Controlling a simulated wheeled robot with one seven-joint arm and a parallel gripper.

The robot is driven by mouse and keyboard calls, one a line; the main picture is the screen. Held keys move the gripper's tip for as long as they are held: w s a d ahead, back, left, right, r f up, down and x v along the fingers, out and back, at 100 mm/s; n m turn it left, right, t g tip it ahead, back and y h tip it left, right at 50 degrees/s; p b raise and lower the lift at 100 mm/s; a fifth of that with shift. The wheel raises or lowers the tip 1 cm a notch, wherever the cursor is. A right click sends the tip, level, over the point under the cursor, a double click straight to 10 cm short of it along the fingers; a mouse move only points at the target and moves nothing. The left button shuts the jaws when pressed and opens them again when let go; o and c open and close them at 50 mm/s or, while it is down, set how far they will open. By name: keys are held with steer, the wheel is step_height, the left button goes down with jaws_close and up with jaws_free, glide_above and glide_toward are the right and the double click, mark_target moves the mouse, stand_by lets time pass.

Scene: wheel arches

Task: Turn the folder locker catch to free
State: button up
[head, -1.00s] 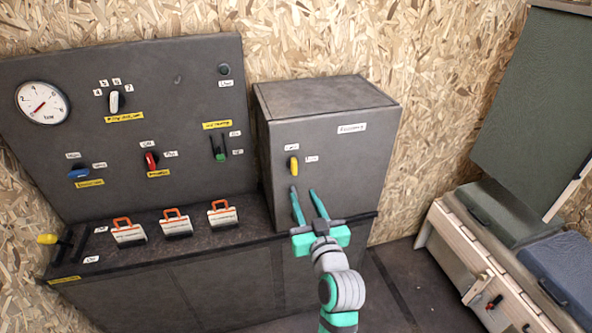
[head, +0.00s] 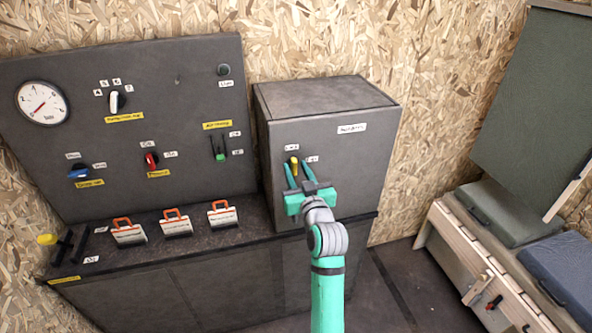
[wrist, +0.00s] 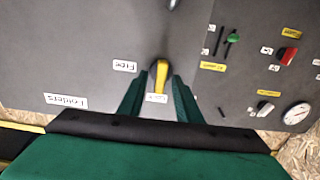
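In the upside-down wrist view the handle's long side runs toward the "Lock" label (wrist: 157,98). The "Free" label (wrist: 124,66) is off to one side. My gripper (head: 297,168) is open, with one finger on each side of the catch. It also shows in the wrist view (wrist: 159,92). I cannot tell whether either finger touches the handle.
A grey panel (head: 180,110) with a gauge, knobs and a slider stands to the left. Several orange-handled padlock-like items (head: 175,222) rest on the bench below. A wooden bench with cushions (head: 515,220) is at right. The floor between is clear.

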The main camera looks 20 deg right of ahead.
steer(key=shift+w, duration=0.2)
jaws_close()
